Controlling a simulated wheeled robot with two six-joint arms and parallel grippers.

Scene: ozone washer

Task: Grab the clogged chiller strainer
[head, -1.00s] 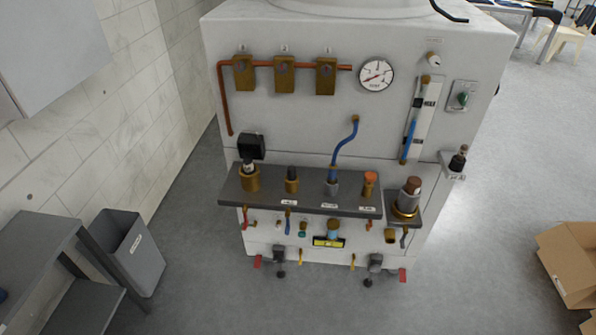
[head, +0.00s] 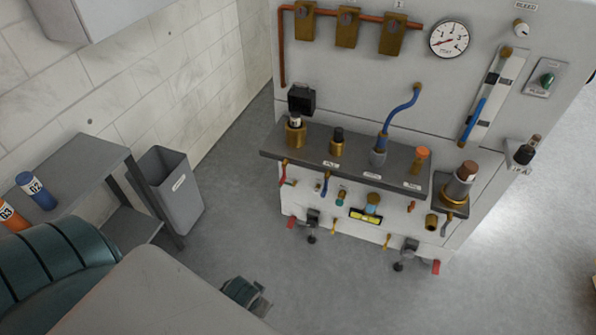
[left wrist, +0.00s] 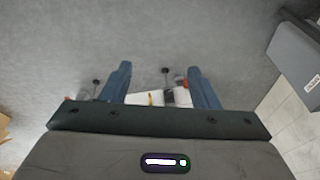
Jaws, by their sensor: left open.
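No label I can read names the chiller strainer, so I cannot tell which fitting it is. A larger brown-topped fitting (head: 460,184) stands on a separate bracket at the right. My left gripper (head: 250,297) is low in front of the machine, apart from it. In the left wrist view, the left gripper's fingers (left wrist: 161,88) are spread and empty. My right gripper is not in view.
A grey bin (head: 172,190) stands by the tiled wall. A grey side table (head: 80,165) holds a blue bottle marked 62 (head: 36,190) and an orange bottle (head: 12,216). Valves and clamps (head: 405,255) stick out low on the machine. The floor before it is clear.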

